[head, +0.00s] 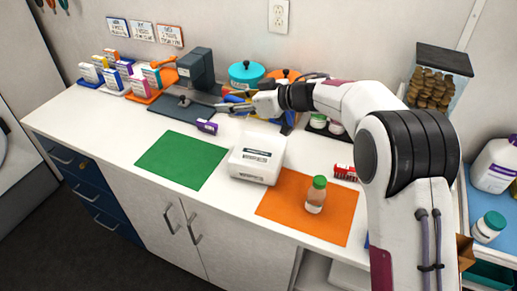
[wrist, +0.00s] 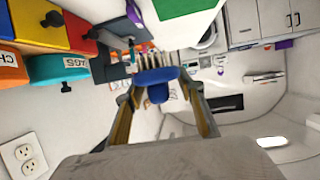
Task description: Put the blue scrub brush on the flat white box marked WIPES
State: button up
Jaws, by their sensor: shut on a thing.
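The blue scrub brush (wrist: 157,77) is between the fingertips of my gripper (wrist: 160,90) in the wrist view, with its pale bristles pointing away from the palm. My gripper is shut on it. In the head view my gripper (head: 228,106) is held above the back of the counter, in front of the coloured bins; the brush is hard to make out there. The flat white box (head: 251,172) lies on the counter to the right of and nearer than my gripper, between the green and orange mats. Its top looks clear, with a dark printed label too small to read.
A green mat (head: 182,160) lies left of the box and an orange mat (head: 290,210) right of it, bearing a green-capped bottle (head: 316,196). A purple item (head: 207,126) lies near the dark tray. A teal pot (head: 247,74) and bins stand behind my gripper.

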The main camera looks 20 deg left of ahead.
jog(key=s+d+r+n+g, duration=0.1)
jog(key=s+d, duration=0.1)
jog(key=d, duration=0.6)
jog(key=shift+r, duration=0.15)
send_over(256, 148)
jog(key=shift+f, duration=3.15)
jog(key=shift+f, duration=0.1)
jog(key=shift+f, duration=1.8)
